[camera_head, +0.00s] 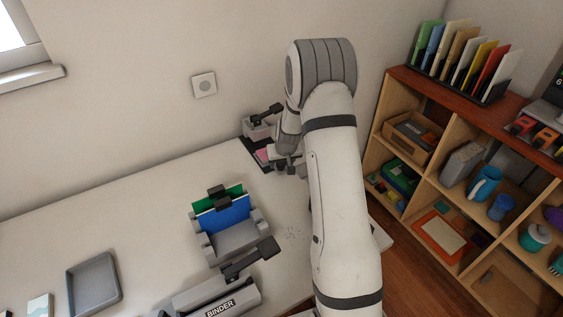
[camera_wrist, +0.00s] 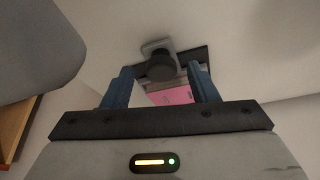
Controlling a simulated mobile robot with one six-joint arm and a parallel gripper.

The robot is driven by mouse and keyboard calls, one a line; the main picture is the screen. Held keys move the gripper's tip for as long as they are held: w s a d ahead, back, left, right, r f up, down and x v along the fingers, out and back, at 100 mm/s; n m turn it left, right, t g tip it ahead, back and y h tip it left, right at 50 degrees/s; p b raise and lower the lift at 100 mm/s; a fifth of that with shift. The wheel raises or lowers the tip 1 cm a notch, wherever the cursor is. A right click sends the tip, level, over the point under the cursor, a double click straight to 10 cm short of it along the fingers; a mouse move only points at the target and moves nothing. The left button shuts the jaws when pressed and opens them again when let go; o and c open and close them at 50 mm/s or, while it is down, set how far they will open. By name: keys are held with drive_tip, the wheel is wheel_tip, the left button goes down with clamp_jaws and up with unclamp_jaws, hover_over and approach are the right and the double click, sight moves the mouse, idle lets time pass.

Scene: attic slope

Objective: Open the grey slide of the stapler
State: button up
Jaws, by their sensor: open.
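A device that looks like the stapler (camera_head: 257,131) stands at the back of the table by the wall. It has a grey body, a black lever with a knob and a dark base, with pink paper at its front. In the wrist view its round black knob (camera_wrist: 160,67) and the pink paper (camera_wrist: 172,96) show between and beyond my blue fingers. My gripper (camera_head: 284,163) is open in front of the device, its fingers apart and empty. I cannot tell whether a finger touches it. My arm hides its right side, and I cannot make out the slide for certain.
A grey holder with a blue and a green sheet (camera_head: 226,216) stands mid-table. A grey binder machine (camera_head: 218,297) with a black lever is at the front, and an empty grey tray (camera_head: 94,284) at left. A wooden shelf (camera_head: 461,118) with several items stands right.

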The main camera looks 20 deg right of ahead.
drive_tip(key=v, duration=0.7)
drive_tip(key=shift+r+b, duration=0.15)
drive_tip(key=shift+b, duration=0.2)
drive_tip(key=shift+s+r, duration=0.1)
